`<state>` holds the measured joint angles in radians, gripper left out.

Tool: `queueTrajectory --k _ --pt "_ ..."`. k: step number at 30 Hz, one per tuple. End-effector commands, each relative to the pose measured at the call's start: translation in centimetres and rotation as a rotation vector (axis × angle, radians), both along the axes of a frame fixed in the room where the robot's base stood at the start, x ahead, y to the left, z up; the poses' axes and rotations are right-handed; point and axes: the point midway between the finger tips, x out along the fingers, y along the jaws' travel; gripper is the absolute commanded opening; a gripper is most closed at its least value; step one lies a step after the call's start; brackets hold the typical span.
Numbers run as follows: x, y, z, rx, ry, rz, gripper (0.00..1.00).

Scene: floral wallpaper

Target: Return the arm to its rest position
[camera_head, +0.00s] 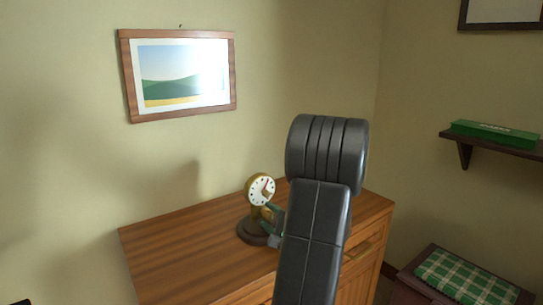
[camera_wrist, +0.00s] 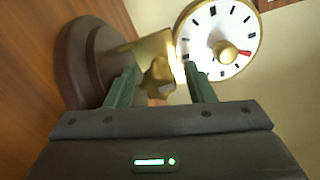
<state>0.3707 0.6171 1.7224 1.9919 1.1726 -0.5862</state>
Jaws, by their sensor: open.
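My gripper (camera_wrist: 160,70) is open in the wrist view, its two green fingers apart. A gold, knob-like part (camera_wrist: 158,80) of a clock shows between the fingers; I cannot tell whether they touch it. The clock has a round white face (camera_wrist: 218,40) with black marks, a gold rim and a red-tipped hand, on a round brown base (camera_wrist: 85,62). In the head view the clock (camera_head: 261,190) stands upright on a wooden cabinet. My dark arm reaches over the cabinet there and hides much of my gripper, which shows only partly beside the clock.
The wooden cabinet top (camera_head: 185,250) is clear left of the clock. A framed landscape picture (camera_head: 180,75) hangs on the wall behind. At right are a wall shelf (camera_head: 500,144) with a green box (camera_head: 495,133) and a green checked cushion (camera_head: 465,278) below.

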Motion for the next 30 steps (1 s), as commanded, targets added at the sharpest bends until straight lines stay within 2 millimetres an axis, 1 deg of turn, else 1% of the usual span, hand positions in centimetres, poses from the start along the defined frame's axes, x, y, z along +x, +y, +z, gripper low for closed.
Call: queueTrajectory --k 3,9,22,26,30 --pt "0.0 0.0 -0.1 -0.052 -0.035 -0.001 0.51" --pt "0.0 -0.1 -0.1 -0.103 -0.071 -0.001 0.51" --pt "0.0 0.0 -0.1 -0.113 -0.078 0.0 0.51" --pt "-0.3 0.4 0.3 -0.109 -0.08 0.01 0.51" --pt "-0.9 1.2 1.1 -0.099 -0.083 0.034 0.51"
